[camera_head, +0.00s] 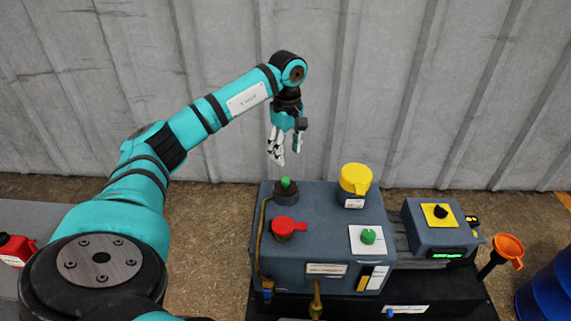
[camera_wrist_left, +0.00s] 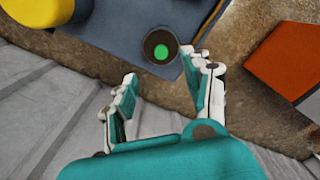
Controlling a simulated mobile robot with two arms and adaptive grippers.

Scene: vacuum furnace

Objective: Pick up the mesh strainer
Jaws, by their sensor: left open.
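I cannot make out a mesh strainer with certainty in either view. A dark round cup with a green centre (camera_head: 286,193) stands on the back left of the grey-blue machine (camera_head: 325,222). It also shows in the left wrist view (camera_wrist_left: 161,46), close beyond the fingertips. My left gripper (camera_head: 277,156) hangs fingers-down above and behind the machine's back left. In the left wrist view, the left gripper (camera_wrist_left: 162,68) has its two fingers apart with nothing between them. My right gripper is in neither view.
The machine carries a red cap (camera_head: 288,226), a yellow cap (camera_head: 355,179) and a green knob (camera_head: 368,237). A smaller control box (camera_head: 434,228) and an orange funnel (camera_head: 509,247) stand to the right. A corrugated wall (camera_head: 420,90) rises behind. A red container (camera_head: 15,250) sits far left.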

